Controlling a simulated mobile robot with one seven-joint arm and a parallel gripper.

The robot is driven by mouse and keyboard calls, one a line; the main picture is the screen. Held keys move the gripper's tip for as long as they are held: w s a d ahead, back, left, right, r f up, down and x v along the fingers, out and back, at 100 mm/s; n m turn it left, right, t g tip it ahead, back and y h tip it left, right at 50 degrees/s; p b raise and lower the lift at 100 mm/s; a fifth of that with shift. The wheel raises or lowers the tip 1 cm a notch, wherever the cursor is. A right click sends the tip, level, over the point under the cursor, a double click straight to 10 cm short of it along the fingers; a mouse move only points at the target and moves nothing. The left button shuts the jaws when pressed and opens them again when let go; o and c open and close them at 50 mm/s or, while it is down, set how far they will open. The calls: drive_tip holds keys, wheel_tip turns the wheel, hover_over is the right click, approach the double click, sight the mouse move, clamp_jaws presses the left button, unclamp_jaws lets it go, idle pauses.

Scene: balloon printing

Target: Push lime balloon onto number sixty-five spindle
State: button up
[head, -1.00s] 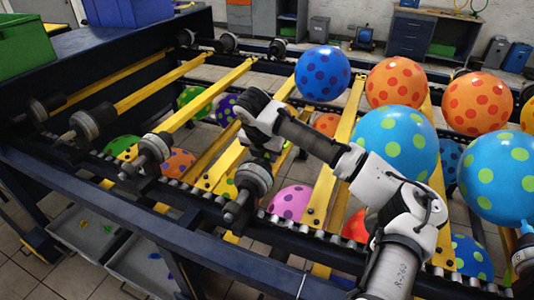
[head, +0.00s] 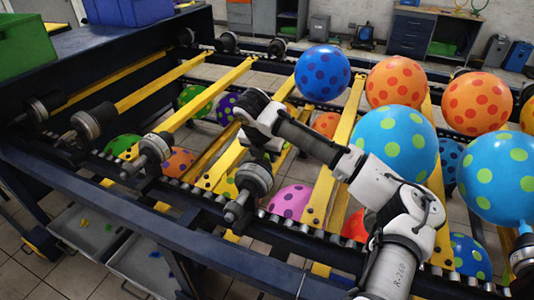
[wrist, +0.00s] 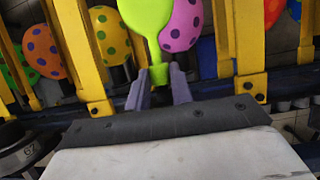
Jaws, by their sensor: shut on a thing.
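The lime balloon (wrist: 147,18) is at the top middle of the wrist view, its neck hanging down between my fingers. My gripper (wrist: 158,88) is shut on the neck. In the head view the fingers and the lime balloon are hidden behind my arm. Spindles stick out along the near rail in the head view, one at the left (head: 148,157) and one close to my wrist (head: 248,190). A spindle (wrist: 25,155) at the lower left of the wrist view bears a number that looks like 67. I cannot make out number sixty-five.
Yellow bars (head: 205,95) run across the dark frame (head: 130,215). Inflated dotted balloons, including a blue one (head: 322,73) and a light blue one (head: 395,145), stand on the right side. More balloons, such as a pink one (wrist: 182,22), hang below the bars.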

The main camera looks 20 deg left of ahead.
drive_tip(key=shift+s, duration=0.4)
idle(0.4)
drive_tip(key=o, duration=0.9)
drive_tip(key=shift+c, duration=0.2)
drive_tip(key=shift+r, duration=0.1)
drive_tip(key=p+v, duration=0.7)
drive_tip(key=v, duration=0.2)
drive_tip(key=shift+s, duration=0.1)
